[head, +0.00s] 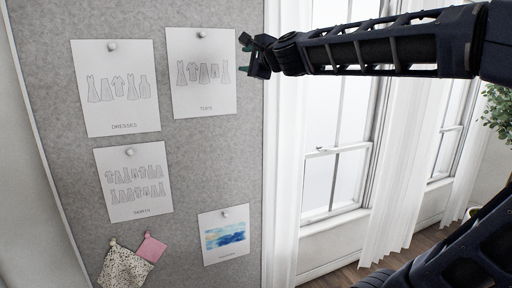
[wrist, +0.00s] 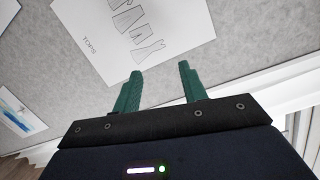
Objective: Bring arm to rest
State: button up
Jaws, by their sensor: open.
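My gripper (head: 245,55) is at the end of my arm, which reaches in from the right at the top of the head view. In the wrist view its two green fingers (wrist: 160,88) stand apart with nothing between them. The fingertips point toward the grey pinboard, near the right edge of the sheet marked TOPS (head: 201,98). That sheet also shows ahead of the fingers in the wrist view (wrist: 110,55). Whether the fingertips touch the board or sheet I cannot tell.
The grey pinboard (head: 185,150) holds more pinned sheets, including DRESSES (head: 115,110), a lower-left sheet (head: 134,205) and a watercolour (head: 224,252). Fabric swatches (head: 128,262) hang at the lower left. White curtains (head: 400,170) and windows (head: 335,180) are at the right, with a plant (head: 497,112) beyond.

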jog(key=s+d+f+n+g+h, duration=0.3)
jog(key=s+d+f+n, duration=0.1)
jog(key=d+f, duration=0.6)
jog(key=s+d+f+n+g+h, duration=0.3)
jog(key=s+d+f+n, duration=0.2)
jog(key=d+f, duration=0.5)
jog(key=s+d+f+n+g+h, duration=0.3)
jog(key=s+d+f+n+g, duration=0.1)
jog(key=d+f, duration=0.6)
notch_tip(320, 180, down, 4)
jog(key=s+n, duration=0.1)
jog(key=s, duration=0.1)
jog(key=shift+s+d+r+h, duration=0.2)
jog(key=shift+s+d+h, duration=0.1)
jog(key=shift+d+h, duration=0.1)
